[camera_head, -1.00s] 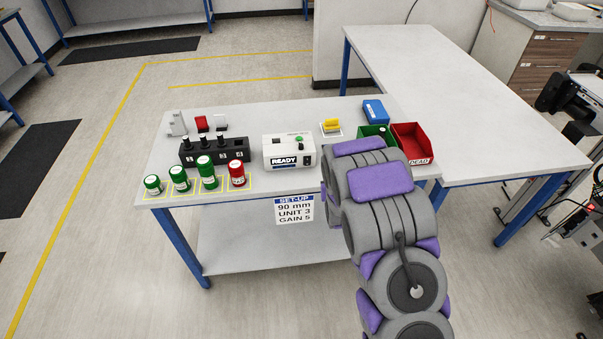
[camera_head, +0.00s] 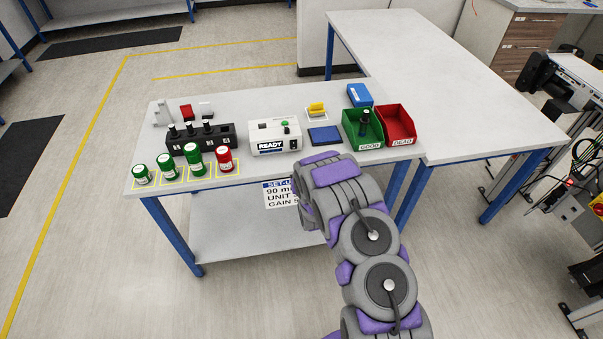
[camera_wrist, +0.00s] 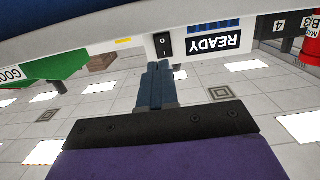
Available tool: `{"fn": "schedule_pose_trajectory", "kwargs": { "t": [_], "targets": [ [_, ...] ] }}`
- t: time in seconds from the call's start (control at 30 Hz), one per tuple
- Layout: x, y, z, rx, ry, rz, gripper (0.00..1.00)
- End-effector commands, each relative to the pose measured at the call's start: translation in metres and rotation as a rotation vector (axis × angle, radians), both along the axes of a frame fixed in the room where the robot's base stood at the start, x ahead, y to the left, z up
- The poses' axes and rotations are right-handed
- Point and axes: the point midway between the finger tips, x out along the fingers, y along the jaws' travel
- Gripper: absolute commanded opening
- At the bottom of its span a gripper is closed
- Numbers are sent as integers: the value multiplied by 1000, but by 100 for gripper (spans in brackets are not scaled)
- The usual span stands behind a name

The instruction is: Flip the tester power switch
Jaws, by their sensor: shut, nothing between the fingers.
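The tester (camera_head: 268,127) is a white box on the table in the head view, its front display reading READY. In the wrist view the tester shows upside down, with the READY display (camera_wrist: 214,43) and the black power switch (camera_wrist: 163,45) marked O and I beside it. My gripper (camera_wrist: 157,68) is shut and empty, its fingertips close to the switch in the picture. I cannot tell whether they touch it. In the head view my arm hides the gripper. Which way the switch is set is unclear.
A green GOOD bin (camera_head: 350,130) holding a dark part and a red DEAD bin (camera_head: 412,130) stand right of the tester. A flat blue pad (camera_head: 324,136) lies between. A black numbered rack (camera_head: 180,143) and several green and red canisters stand to the left.

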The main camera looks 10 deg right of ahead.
Motion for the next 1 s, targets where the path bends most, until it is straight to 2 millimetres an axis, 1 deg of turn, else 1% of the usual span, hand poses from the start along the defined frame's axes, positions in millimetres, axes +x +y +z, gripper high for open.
{"fn": "schedule_pose_trajectory", "kwargs": {
  "t": [0.1,0.5,0.73,1.0],
  "targets": [
    [17,0,-3,1,-3,0,0],
    [68,0,-9,0,-3,1,0],
    [85,0,-12,0,-1,0,0],
    [89,0,-12,-1,2,1,0]
  ]
}}
